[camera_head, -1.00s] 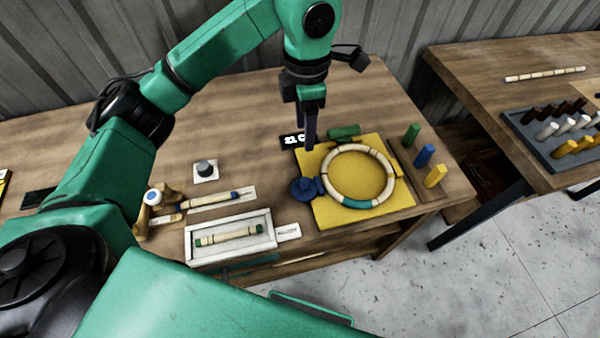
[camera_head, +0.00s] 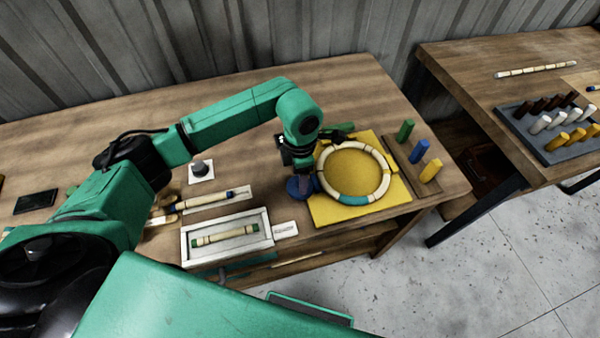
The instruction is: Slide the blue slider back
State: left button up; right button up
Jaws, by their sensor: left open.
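The blue slider (camera_head: 296,190), with a round base, sits at the left edge of the yellow board (camera_head: 331,212). My left gripper (camera_head: 305,184) points down right over it, jaws open; its fingers and wrist hide part of the slider. I cannot tell whether the fingers touch it. A cream rattan ring (camera_head: 383,163) with a teal section lies on the board, just right of the slider. My right gripper is out of view.
Green (camera_head: 405,130), blue (camera_head: 419,151) and yellow (camera_head: 430,171) pegs stand to the right of the board. A white tray (camera_head: 186,248) with a rattan piece lies at the front left. The table behind the board is clear.

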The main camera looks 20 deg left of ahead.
pick_arm(q)
jog(key=shift+f, duration=0.3)
grip_shut()
jog(key=shift+r, duration=0.1)
dwell(1.1)
